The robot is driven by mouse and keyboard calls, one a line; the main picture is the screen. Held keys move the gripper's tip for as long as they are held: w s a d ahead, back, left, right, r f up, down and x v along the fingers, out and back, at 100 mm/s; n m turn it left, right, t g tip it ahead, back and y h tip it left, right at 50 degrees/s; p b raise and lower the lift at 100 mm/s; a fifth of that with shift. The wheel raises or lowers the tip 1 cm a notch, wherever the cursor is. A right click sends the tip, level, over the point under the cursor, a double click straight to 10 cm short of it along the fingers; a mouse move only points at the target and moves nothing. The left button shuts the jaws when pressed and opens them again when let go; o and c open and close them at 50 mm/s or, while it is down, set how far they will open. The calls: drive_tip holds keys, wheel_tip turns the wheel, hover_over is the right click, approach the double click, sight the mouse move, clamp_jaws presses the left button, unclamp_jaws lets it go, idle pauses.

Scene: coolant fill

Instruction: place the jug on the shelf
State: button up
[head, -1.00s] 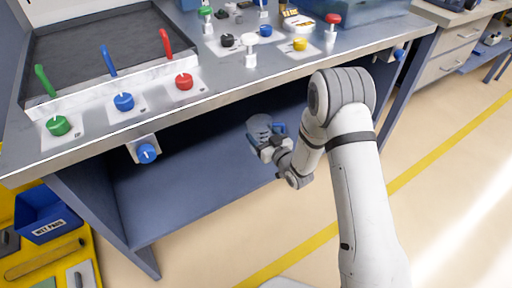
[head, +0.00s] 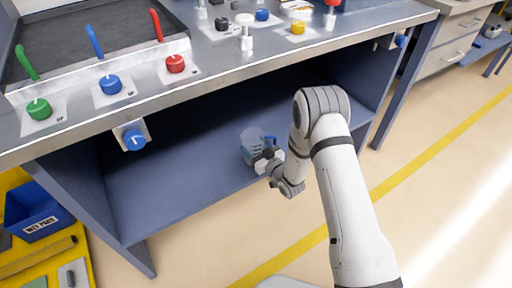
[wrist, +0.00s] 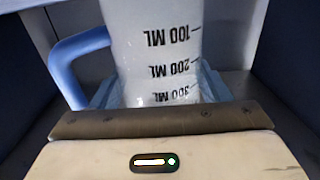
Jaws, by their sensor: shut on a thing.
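The jug (head: 251,143) is a translucent bluish measuring jug with a blue handle; it is just above or on the blue shelf (head: 160,203) under the bench. In the wrist view the jug (wrist: 155,50) fills the top middle, with black ML marks upside down and its blue handle at the left. My gripper (head: 264,158) is at the jug's near side, shut on it; it also shows in the wrist view (wrist: 160,100). Whether the jug's base touches the shelf I cannot tell.
The metal bench top (head: 225,62) overhangs the shelf. A blue bin (head: 35,212) is at lower left. The shelf is bare left of the jug.

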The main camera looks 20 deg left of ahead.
drive_tip(key=shift+f+b, duration=0.15)
drive_tip(key=shift+b, duration=0.15)
drive_tip(key=o, duration=1.3)
drive_tip(key=shift+r, duration=0.2)
